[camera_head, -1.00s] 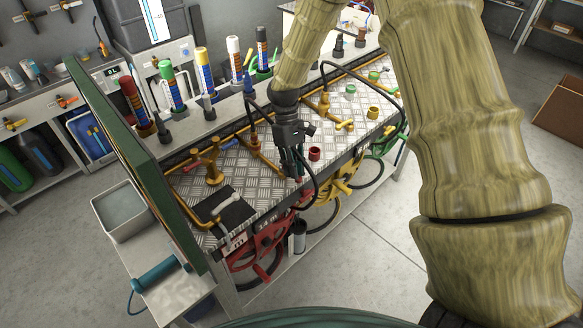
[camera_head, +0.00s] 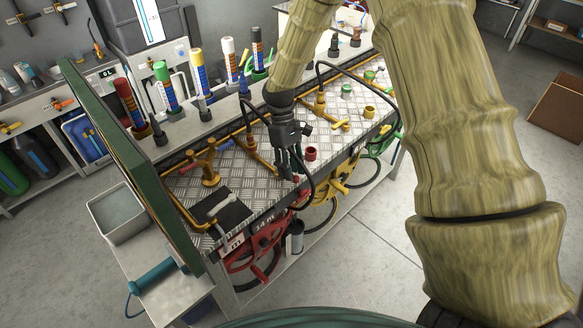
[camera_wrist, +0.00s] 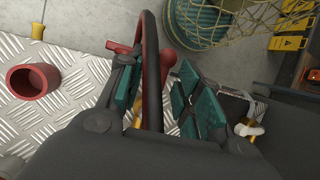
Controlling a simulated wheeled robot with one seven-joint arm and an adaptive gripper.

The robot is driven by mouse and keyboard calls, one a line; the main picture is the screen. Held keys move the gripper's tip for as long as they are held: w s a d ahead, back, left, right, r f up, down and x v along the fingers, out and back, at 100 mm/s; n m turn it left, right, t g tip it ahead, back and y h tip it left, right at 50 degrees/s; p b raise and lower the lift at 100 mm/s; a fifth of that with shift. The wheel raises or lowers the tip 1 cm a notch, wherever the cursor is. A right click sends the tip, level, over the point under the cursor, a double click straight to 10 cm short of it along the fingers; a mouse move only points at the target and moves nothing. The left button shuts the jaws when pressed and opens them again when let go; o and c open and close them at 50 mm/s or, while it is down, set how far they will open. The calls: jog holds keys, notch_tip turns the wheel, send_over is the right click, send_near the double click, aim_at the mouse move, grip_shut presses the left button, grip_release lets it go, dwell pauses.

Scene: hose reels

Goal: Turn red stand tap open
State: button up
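The red stand tap shows only in part in the wrist view, as a red lever (camera_wrist: 118,47) with a rounded red part beside it and some brass below. My gripper (camera_wrist: 160,98) has its teal-padded fingers apart, one on each side of the red and brass parts. A dark curved cable crosses in front, so I cannot tell whether the fingers touch the tap. In the head view my gripper (camera_head: 291,176) points down at the front edge of the metal bench, above the red hose reel (camera_head: 250,258). The tap is mostly hidden there.
A red cup (camera_head: 311,153) stands on the checker plate right of my gripper; the wrist view shows it too (camera_wrist: 33,81). A yellow stand (camera_head: 209,172) is to the left. A yellow reel (camera_head: 335,183) hangs right. A green panel (camera_head: 130,150) borders the bench's left end.

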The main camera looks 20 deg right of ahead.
jog(key=v, duration=1.2)
jog(key=shift+d, duration=0.1)
